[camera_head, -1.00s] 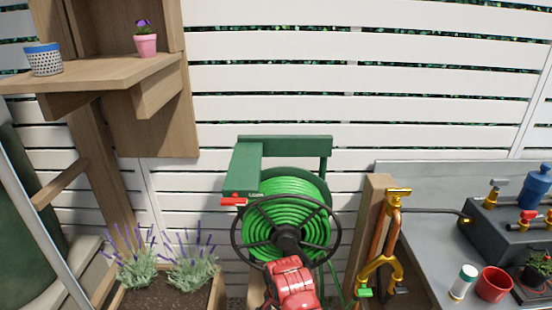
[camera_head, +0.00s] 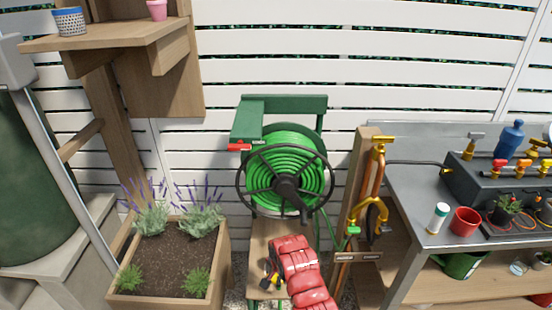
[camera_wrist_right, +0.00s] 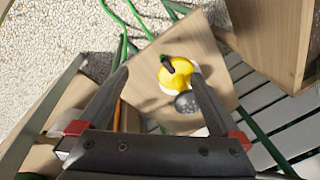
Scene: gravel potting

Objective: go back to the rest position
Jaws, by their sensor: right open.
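My right arm (camera_head: 300,272) shows as red segments at the bottom centre of the head view, in front of the hose reel. Its gripper (camera_wrist_right: 160,82) is open in the right wrist view, with the two dark fingers spread apart and nothing held. Beyond the fingers, a yellow item (camera_wrist_right: 172,75) and a grey rounded item (camera_wrist_right: 187,102) show against a wooden board (camera_wrist_right: 150,65). They appear apart from the fingers. My left gripper is in neither view.
A green hose reel (camera_head: 285,165) stands by the white fence. A lavender planter (camera_head: 220,265) is at left. At right are a copper-coloured pipe with a yellow tap (camera_head: 375,215) and a grey bench (camera_head: 405,200) holding a red cup (camera_head: 465,221) and white bottle (camera_head: 438,217).

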